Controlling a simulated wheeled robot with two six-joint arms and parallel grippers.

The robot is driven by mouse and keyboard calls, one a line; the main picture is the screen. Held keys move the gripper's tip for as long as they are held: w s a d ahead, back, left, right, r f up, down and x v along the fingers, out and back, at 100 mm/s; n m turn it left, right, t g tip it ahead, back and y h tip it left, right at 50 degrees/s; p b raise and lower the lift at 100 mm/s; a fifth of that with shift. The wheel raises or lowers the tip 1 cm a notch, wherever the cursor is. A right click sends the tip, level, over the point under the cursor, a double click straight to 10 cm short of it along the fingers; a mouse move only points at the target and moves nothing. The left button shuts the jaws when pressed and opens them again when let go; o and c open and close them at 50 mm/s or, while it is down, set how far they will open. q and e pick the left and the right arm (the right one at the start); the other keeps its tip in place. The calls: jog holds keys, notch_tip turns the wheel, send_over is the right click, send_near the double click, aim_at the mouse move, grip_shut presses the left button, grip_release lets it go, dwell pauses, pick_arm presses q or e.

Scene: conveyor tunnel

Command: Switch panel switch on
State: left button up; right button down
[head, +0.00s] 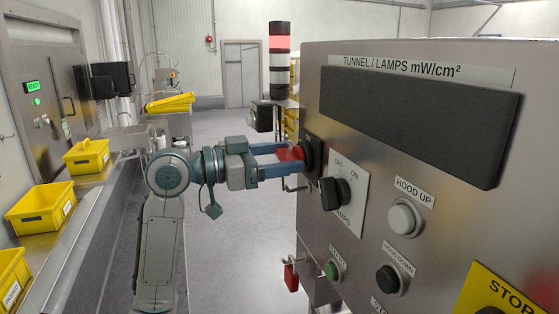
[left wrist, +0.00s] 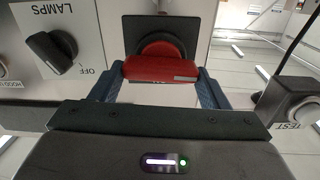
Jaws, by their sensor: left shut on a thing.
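The fingers also show in the left wrist view (left wrist: 160,78). The switch's position marks are hidden or too small to read. My right gripper is not in view.
A black LAMPS knob (head: 336,193) sits close to the right of the switch. A white HOOD UP button (head: 404,217), a green button (head: 332,271) and a yellow STOP plate (head: 497,290) are on the panel. A red padlock (head: 291,277) hangs below. Yellow bins (head: 87,156) stand far left.

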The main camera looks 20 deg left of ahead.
pick_arm(q)
jog(key=m+b, duration=0.3)
jog(key=b, duration=0.1)
jog(key=m+b, duration=0.1)
jog(key=m, duration=0.1)
jog(key=shift+s+f+m+b, duration=0.15)
jog(key=shift+f+m+b, duration=0.15)
jog(key=shift+b, duration=0.1)
jog(key=shift+d+m+b, duration=0.1)
jog(key=shift+m+b, duration=0.7)
jog(key=shift+m, duration=0.2)
pick_arm(e)
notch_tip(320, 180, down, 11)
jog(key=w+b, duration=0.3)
jog(key=b, duration=0.1)
pick_arm(q)
jog(key=shift+s+m+b, duration=0.1)
jog(key=shift+m+b, duration=0.8)
jog(key=shift+m, duration=3.2)
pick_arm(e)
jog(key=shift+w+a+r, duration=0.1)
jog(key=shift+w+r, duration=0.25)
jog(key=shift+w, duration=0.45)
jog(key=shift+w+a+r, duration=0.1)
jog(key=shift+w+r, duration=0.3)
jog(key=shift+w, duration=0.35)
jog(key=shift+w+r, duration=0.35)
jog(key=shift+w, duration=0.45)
